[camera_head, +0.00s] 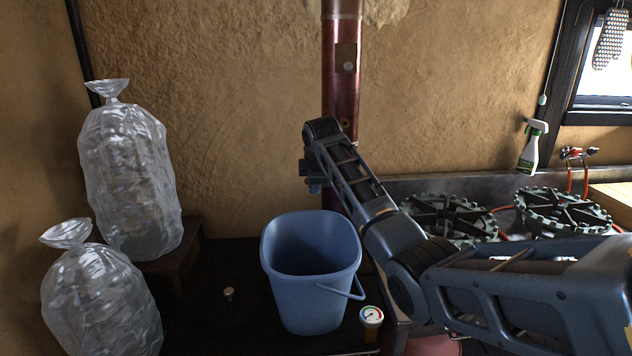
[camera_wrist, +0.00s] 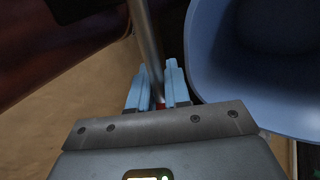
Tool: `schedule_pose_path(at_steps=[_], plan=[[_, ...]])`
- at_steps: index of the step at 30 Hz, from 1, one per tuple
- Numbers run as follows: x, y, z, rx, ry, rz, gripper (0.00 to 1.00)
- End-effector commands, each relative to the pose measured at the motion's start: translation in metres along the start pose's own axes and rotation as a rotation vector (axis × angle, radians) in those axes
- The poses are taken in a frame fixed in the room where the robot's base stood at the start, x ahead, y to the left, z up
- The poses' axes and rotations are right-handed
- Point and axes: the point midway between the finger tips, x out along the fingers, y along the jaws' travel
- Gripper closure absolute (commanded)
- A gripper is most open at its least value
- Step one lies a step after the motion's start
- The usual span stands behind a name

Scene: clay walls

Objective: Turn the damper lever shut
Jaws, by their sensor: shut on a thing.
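The damper lever shows in the wrist view as a thin grey metal rod (camera_wrist: 147,40). It runs from the top edge down between my gripper's light blue fingers. My gripper (camera_wrist: 159,88) is shut on the lever, and a small red part shows between the fingers. In the head view my gripper (camera_head: 314,186) is beside the dark red flue pipe (camera_head: 342,80), above the back of the blue bucket. My arm covers part of the pipe there, and I cannot make out the lever in that view.
The blue bucket (camera_head: 312,290) stands just below my gripper; its rim also shows close on the right in the wrist view (camera_wrist: 215,90). Two clear filled bags (camera_head: 130,180) stand at left. Green burner-like wheels (camera_head: 450,215) and a spray bottle (camera_head: 532,148) are at right.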

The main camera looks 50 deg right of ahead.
Motion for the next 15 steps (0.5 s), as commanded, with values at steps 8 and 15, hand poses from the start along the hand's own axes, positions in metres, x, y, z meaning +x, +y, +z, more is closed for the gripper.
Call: schedule_pose_path(at_steps=[8,15], plan=[[0.0021,-0.0015,0.0001,0.0,0.0,-0.001,0.77],[-0.0052,-0.0005,-0.0003,0.0,0.001,0.001,0.77]])
